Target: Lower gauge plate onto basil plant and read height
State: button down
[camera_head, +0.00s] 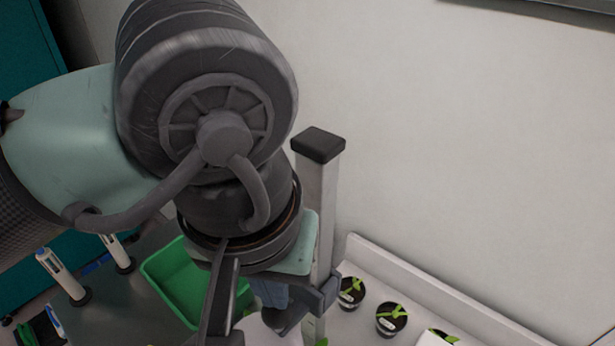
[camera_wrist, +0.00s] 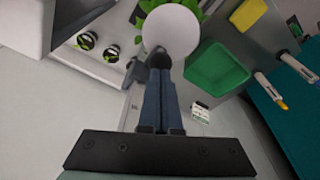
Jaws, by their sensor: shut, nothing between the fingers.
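The gauge has a pale upright post (camera_head: 325,210) with a dark cap, and a dark grey slider (camera_head: 318,296) low on it. Its round white plate (camera_wrist: 171,32) lies over the basil plant, whose green leaves (camera_wrist: 208,8) stick out around the rim. The plate hides the plant's middle, and I cannot tell how firmly it touches. The plate's edge also shows in the head view (camera_head: 268,333). My gripper (camera_wrist: 160,66) is shut and empty, its blue-grey fingertips at the plate's near edge beside the slider (camera_wrist: 136,73). No height figure is legible.
A green bin (camera_head: 172,283) stands left of the gauge, with white pen-like tools (camera_head: 62,272) beyond it. Small potted seedlings (camera_head: 391,318) sit on the right near the white wall. A yellow block (camera_wrist: 248,14) shows in the wrist view.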

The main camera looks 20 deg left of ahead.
jog(key=shift+f, duration=0.35)
dwell(0.7)
jog(key=shift+r+p, duration=3.3)
jog(key=shift+r, duration=0.3)
jog(key=shift+f, duration=0.1)
